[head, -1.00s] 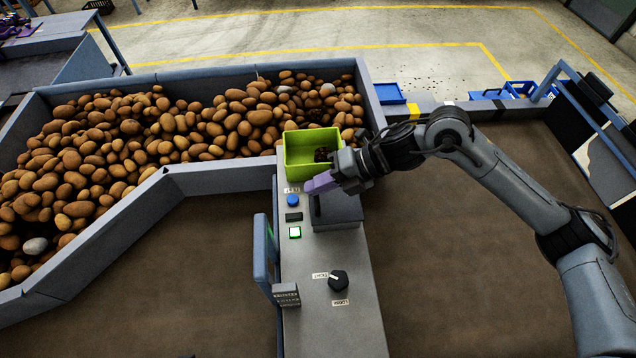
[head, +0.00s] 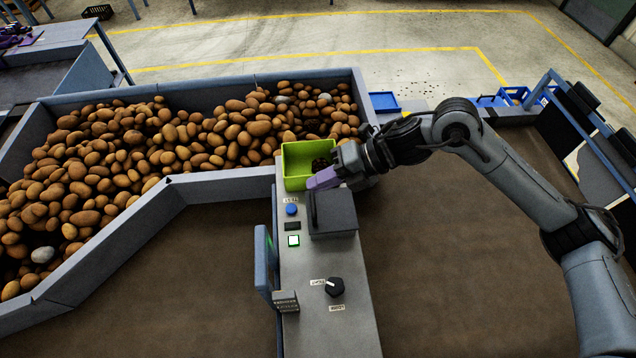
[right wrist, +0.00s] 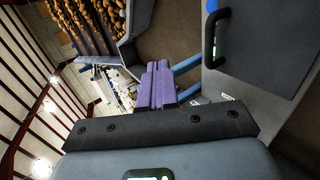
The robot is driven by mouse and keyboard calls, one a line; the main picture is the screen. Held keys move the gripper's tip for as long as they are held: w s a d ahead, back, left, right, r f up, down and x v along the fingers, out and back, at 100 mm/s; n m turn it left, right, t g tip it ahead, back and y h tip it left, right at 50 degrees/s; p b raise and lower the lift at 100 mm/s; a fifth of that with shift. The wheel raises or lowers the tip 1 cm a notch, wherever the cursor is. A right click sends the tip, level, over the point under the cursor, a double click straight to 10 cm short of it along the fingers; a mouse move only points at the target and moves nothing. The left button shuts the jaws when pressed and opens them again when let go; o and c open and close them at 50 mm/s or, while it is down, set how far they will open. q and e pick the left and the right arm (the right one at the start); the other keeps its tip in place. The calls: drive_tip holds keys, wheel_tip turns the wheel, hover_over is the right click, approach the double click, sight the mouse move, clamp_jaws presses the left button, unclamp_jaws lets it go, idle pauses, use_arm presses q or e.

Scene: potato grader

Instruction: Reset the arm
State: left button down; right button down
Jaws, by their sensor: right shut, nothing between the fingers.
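My right gripper (head: 323,179) has purple fingers that are shut and empty. In the head view it appears over the near right corner of the lime-green bin (head: 296,178) and just beyond the grey box with a lid (head: 335,222). A small dark lump (head: 320,164) lies in the bin. In the right wrist view the purple fingers (right wrist: 157,84) lie together, and a grey panel with a black handle (right wrist: 213,40) is to their right. I cannot tell the clearance between the gripper and the bin. My left gripper is out of view.
The control panel (head: 323,275) carries a blue button (head: 291,209), a lit green button (head: 293,241) and a black knob (head: 334,287). A trough (head: 200,193) full of potatoes and a few pale stones lies to the left. The brown surface (head: 450,270) to the right is clear.

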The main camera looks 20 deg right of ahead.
drive_tip(key=s+a+r+m+t+h+p, duration=0.2)
drive_tip(key=a+m+t+p, duration=0.55)
drive_tip(key=m, duration=0.45)
drive_tip(key=s+d+f+m+g+h+p, duration=0.2)
drive_tip(key=s+d+f+m+g+h, duration=0.1)
drive_tip(key=s+d+m, duration=0.5)
drive_tip(key=s+d+f+m+g+h+p, duration=0.3)
drive_tip(key=s+d+f+m+h, duration=0.2)
drive_tip(key=s+d+m, duration=0.3)
drive_tip(key=s+f+m, duration=0.1)
drive_tip(key=s+m, duration=0.2)
drive_tip(key=s, duration=0.2)
drive_tip(key=shift+s+d+h, duration=0.15)
drive_tip(key=shift+d+h, duration=0.1)
drive_tip(key=shift+h, duration=0.15)
